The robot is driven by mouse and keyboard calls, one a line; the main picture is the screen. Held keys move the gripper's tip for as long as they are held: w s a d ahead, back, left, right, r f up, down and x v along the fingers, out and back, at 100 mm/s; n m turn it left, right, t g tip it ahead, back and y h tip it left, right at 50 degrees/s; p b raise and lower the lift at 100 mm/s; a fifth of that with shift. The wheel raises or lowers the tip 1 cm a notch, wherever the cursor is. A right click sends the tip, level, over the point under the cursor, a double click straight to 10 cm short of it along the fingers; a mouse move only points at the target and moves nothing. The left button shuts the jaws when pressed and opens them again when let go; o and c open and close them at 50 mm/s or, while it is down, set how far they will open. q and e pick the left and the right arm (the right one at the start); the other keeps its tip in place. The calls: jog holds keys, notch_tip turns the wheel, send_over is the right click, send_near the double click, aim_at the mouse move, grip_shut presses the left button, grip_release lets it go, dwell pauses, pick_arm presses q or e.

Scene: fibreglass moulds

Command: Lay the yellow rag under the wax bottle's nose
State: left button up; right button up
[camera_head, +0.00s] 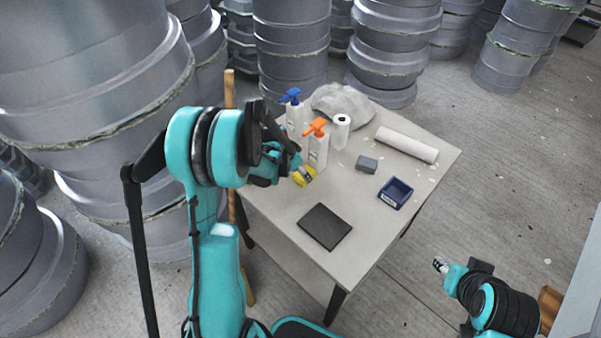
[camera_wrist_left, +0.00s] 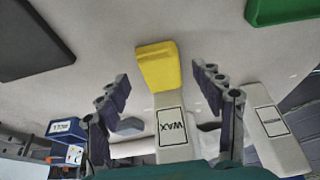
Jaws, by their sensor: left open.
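The yellow rag (camera_head: 302,177) lies on the table close to the foot of the wax bottle (camera_head: 318,154), partly covered by my left gripper in the head view. The bottle is white, stands upright and has an orange spray head. In the left wrist view the rag (camera_wrist_left: 158,66) is a folded yellow block at the base of the bottle labelled WAX (camera_wrist_left: 172,132). My left gripper (camera_wrist_left: 161,82) is open, with the rag ahead between its fingers and not clamped. Whether the rag is directly under the nose, I cannot tell. My right gripper (camera_head: 440,265) is off the table at lower right.
A white bottle with a blue head (camera_head: 293,118) stands behind the wax bottle. A green item (camera_wrist_left: 283,10) shows too.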

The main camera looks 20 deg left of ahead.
pick_arm(q)
jog(key=s+d+r+n+p, duration=0.1)
jog(key=s+d+r, duration=0.2)
jog(key=s+r, duration=0.45)
jog(key=s+d+r+n+p, duration=0.1)
jog(key=s+d+r+p, duration=0.2)
jog(key=r, duration=0.8)
jog(key=s+d+r+n+t, duration=0.1)
jog(key=s+d, duration=0.1)
jog(key=s, duration=0.4)
jog(key=s+d+r+t+y+b, duration=0.1)
jog(key=s+d, duration=0.2)
jog(key=s, duration=0.3)
jog(key=shift+s+d+r+n+t, duration=0.2)
jog(key=shift+s+n+t, duration=0.1)
jog(key=shift+n+t, duration=0.1)
